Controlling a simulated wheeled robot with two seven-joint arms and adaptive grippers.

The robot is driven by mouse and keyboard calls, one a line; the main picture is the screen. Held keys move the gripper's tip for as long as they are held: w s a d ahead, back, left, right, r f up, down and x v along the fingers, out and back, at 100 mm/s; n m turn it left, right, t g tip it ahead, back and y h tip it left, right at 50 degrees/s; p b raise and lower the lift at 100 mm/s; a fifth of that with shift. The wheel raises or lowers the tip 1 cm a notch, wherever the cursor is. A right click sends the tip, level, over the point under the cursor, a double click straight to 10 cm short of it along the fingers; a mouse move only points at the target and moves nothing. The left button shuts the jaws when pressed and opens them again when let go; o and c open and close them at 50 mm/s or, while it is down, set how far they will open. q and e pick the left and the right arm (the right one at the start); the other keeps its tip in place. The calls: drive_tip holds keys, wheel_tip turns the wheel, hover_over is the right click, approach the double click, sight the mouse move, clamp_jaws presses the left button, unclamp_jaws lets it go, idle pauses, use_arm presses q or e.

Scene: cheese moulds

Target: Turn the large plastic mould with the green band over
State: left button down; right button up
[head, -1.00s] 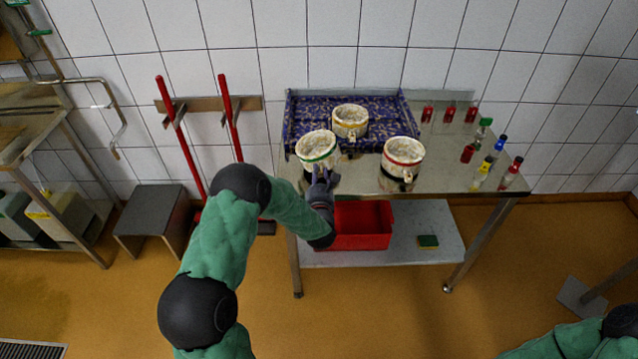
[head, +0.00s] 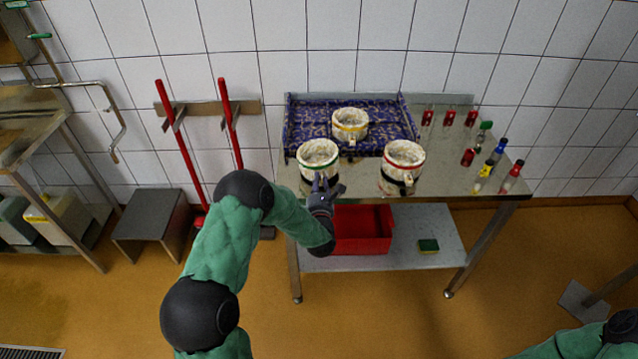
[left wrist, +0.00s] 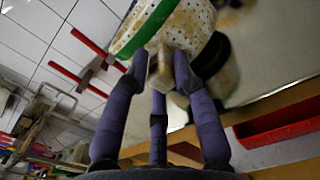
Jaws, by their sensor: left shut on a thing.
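The large white perforated plastic mould with the green band (head: 318,153) is at the front left of the steel table. My left gripper (head: 321,187) is at its front side. In the left wrist view, the gripper's dark fingers (left wrist: 165,78) are shut on the mould's pale handle (left wrist: 158,67), and the green band (left wrist: 143,30) shows on the mould's wall. A dark ring-like shape (left wrist: 214,55) shows by the mould's lower side. I cannot tell whether the mould touches the table. My right gripper is out of view.
A mould with a red band (head: 403,155) stands to the right, and one with a yellow band (head: 350,124) is on the blue patterned tray (head: 300,118) behind. Several small bottles (head: 489,165) stand at the right of the steel table (head: 450,185). A red bin (head: 362,238) is below.

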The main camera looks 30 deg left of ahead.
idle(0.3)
use_arm(q)
drive_tip(key=c, duration=0.9)
unclamp_jaws()
drive_tip(key=shift+c, duration=0.2)
drive_tip(key=v, duration=0.7)
drive_tip(key=shift+b, duration=0.35)
drive_tip(key=shift+s+a+f, duration=0.1)
wheel_tip(320, 180, up, 6)
drive_tip(key=p, duration=0.2)
idle(0.4)
